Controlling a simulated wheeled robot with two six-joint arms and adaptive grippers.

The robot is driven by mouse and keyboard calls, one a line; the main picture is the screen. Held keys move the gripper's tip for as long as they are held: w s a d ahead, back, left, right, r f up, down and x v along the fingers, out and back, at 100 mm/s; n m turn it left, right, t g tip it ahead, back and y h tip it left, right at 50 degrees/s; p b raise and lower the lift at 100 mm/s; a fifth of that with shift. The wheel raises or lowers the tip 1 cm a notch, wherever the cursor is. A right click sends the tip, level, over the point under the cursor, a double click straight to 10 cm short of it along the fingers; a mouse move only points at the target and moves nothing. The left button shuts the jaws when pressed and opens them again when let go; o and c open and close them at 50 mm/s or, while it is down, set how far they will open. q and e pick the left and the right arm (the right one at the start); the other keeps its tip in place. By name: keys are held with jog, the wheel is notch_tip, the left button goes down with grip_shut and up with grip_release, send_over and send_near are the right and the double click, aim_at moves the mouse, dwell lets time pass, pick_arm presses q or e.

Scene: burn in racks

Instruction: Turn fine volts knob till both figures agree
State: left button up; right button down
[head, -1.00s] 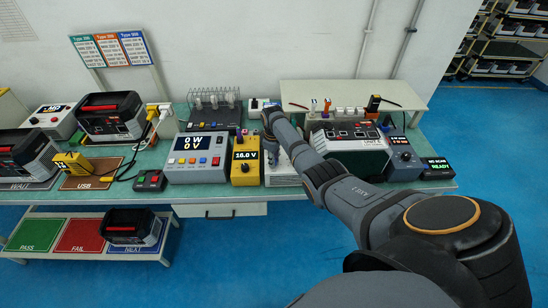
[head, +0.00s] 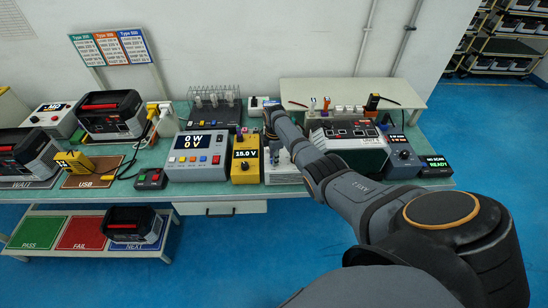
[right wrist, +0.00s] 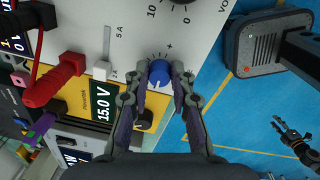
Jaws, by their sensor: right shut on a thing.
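A blue knob (right wrist: 159,72) sits on the light panel of a supply (right wrist: 200,28), below a plus mark and a printed dial scale. My right gripper (right wrist: 160,80) has its fingertips closed on the knob's sides. Any "fine" wording on it is not readable. The yellow box (head: 244,179) beside the supply reads 15.0 V, also in the right wrist view (right wrist: 106,103). I cannot make out a second matching figure. My left gripper (right wrist: 281,131) hangs open and empty above the floor.
Left of the yellow box, a grey meter (head: 196,158) reads 0 W and 0 V. A red plug (right wrist: 55,80) and a white slider (right wrist: 103,70) are close to my right gripper.

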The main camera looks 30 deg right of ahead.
jog(key=shift+w+n, duration=0.1)
jog(key=shift+n, duration=0.2)
dwell(0.4)
jog(key=c, duration=1.1)
grip_release()
jog(key=shift+c, duration=0.2)
jog(key=shift+r, duration=0.1)
notch_tip(320, 180, up, 12)
jog(key=shift+s, duration=0.25)
